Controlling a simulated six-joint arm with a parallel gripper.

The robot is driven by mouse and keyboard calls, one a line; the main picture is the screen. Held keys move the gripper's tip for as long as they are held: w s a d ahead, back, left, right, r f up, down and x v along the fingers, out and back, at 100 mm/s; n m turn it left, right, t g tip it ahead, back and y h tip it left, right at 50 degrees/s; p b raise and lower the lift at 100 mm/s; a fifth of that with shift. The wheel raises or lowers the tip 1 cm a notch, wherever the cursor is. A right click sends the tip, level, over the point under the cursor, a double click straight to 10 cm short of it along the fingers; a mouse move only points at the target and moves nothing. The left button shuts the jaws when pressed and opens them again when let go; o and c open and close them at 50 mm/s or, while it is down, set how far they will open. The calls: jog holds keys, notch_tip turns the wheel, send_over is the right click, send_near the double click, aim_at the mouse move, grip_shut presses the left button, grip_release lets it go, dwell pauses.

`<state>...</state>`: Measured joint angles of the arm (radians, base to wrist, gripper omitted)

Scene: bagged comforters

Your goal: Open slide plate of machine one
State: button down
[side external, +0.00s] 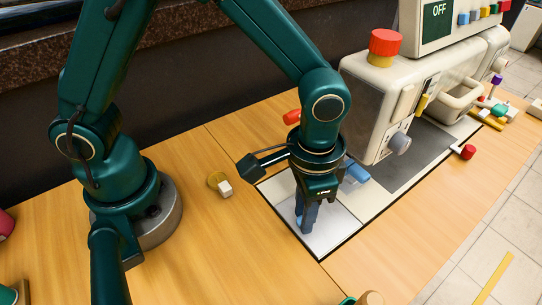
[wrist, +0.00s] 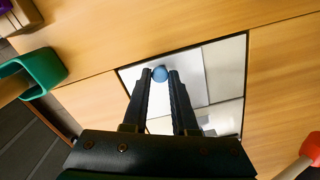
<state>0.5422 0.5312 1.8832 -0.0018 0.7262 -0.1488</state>
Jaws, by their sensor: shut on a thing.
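The slide plate (side external: 318,236) is a pale flat panel in a dark frame set into the wooden table. It also shows in the wrist view (wrist: 226,70). A round blue knob (wrist: 160,73) sits on the panel near its edge. My gripper (side external: 307,222) points down over the panel, with its fingers shut on the blue knob; in the wrist view the fingertips (wrist: 160,75) are on either side of it. A cream machine (side external: 385,95) with a red top button (side external: 384,43) stands behind and right of my gripper. My fingers hide part of the knob and panel.
A display reading OFF (side external: 437,15) stands at the upper right. A green open container (wrist: 40,72) is at the left in the wrist view. Bare table lies in front of the panel.

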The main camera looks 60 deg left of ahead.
dwell(0.7)
jog(key=s, duration=0.8)
jog(key=shift+s, duration=0.4)
jog(key=c, duration=0.7)
grip_release()
jog(key=shift+r, duration=2.6)
